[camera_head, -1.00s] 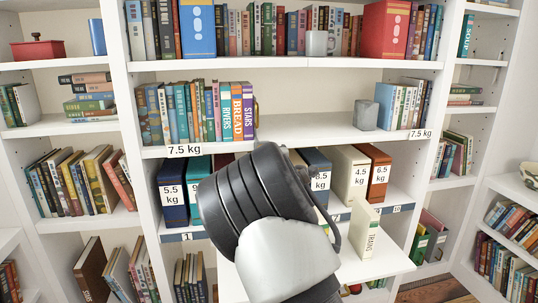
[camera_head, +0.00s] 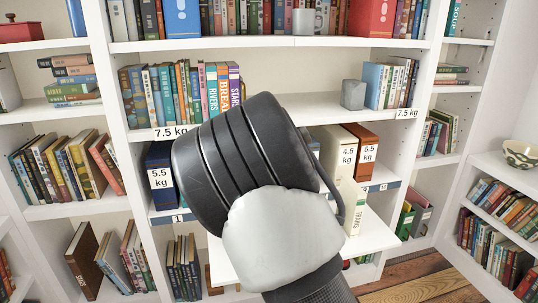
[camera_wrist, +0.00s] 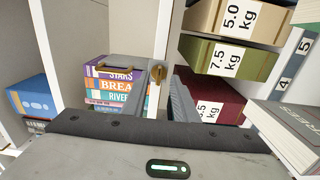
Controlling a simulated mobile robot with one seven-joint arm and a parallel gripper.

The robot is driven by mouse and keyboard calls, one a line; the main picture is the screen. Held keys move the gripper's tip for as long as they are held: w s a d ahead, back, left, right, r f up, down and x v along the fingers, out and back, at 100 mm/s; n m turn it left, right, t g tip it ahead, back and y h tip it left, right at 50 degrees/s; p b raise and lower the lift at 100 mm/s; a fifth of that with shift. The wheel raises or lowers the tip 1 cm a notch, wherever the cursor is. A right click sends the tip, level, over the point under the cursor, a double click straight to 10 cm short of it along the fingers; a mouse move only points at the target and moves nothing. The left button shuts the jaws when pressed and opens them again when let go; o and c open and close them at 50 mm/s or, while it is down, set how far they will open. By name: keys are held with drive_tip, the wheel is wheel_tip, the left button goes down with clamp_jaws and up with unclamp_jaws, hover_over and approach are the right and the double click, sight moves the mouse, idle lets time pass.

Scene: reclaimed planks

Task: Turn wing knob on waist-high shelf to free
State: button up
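The wing knob (camera_wrist: 156,73) is a small brass piece at the front edge of the waist-high shelf (camera_wrist: 167,35), beside the row of books in the wrist view. My gripper (camera_wrist: 163,76) is open and holds nothing. Its two grey fingers reach toward the shelf edge, with the knob close to the left fingertip; I cannot tell whether they touch. A grey block with a brass handle (camera_wrist: 112,68) stands against the end of the books (camera_wrist: 118,88). In the head view my dark arm covers the gripper and the knob.
Labelled binders (camera_wrist: 218,57) stand close on the other side of the shelf board. A cream book (camera_head: 352,205) stands on a pulled-out board (camera_head: 372,232) below. A grey block (camera_head: 353,94) and more books stand further right on the same shelf, with clear shelf between.

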drive_tip(key=p+v, duration=0.1)
drive_tip(key=v, duration=1)
drive_tip(key=s+d+f+m+g+h, duration=0.1)
drive_tip(key=s+d+m+g+h, duration=0.35)
drive_tip(key=s+d+m, duration=0.55)
drive_tip(key=s+d+m+g, duration=0.3)
drive_tip(key=s+m, duration=0.2)
drive_tip(key=s, duration=0.6)
drive_tip(key=s+d+m+g, duration=0.35)
drive_tip(key=s+m, duration=0.25)
drive_tip(key=s, duration=0.6)
wheel_tip(320, 180, up, 26)
drive_tip(key=s+p, duration=0.1)
drive_tip(key=p, duration=2.5)
drive_tip(key=shift+a+g, duration=0.15)
drive_tip(key=shift+g, duration=0.25)
